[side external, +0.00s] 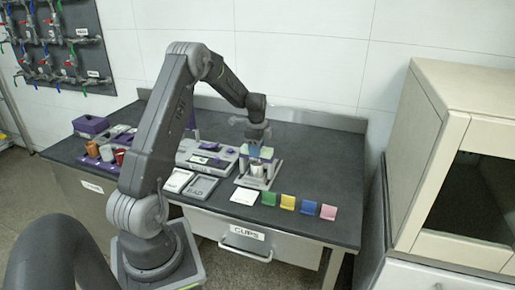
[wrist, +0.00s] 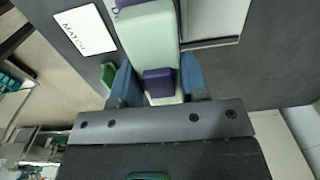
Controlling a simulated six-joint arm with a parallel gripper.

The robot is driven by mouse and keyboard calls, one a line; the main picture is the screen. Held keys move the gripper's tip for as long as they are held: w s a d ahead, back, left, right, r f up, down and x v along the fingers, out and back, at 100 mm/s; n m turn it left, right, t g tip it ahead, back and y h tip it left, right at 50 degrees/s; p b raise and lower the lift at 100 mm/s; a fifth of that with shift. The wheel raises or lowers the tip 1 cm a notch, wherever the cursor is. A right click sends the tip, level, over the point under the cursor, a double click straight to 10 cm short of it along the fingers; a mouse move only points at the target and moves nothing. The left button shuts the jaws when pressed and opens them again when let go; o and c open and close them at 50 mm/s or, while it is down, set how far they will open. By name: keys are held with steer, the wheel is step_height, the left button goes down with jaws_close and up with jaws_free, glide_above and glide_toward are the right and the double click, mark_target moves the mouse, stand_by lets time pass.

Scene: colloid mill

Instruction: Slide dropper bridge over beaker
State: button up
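The dropper bridge (side external: 266,153) stands at the middle of the bench, with a pale green crossbar on upright posts. In the wrist view its pale green bar (wrist: 152,40) runs away from my gripper, with a purple block (wrist: 159,82) on its near end. White, cup-like vessels (side external: 257,170) stand under the bridge; I cannot tell which is the beaker. My gripper (side external: 255,151) is down at the bridge. In the wrist view its blue fingers (wrist: 160,83) lie on either side of the bar. Whether they touch it is unclear.
A white MATCH card (wrist: 85,30) lies near the bridge. A grey machine (side external: 205,155) stands left of it. The bench's right end is clear, before a beige cabinet (side external: 435,150).

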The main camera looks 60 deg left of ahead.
steer(key=o, duration=0.5)
steer(key=shift+s+d, duration=0.15)
steer(key=shift+s, duration=0.05)
steer(key=shift+c, duration=0.2)
step_height(320, 180, up, 14)
stand_by(0.3)
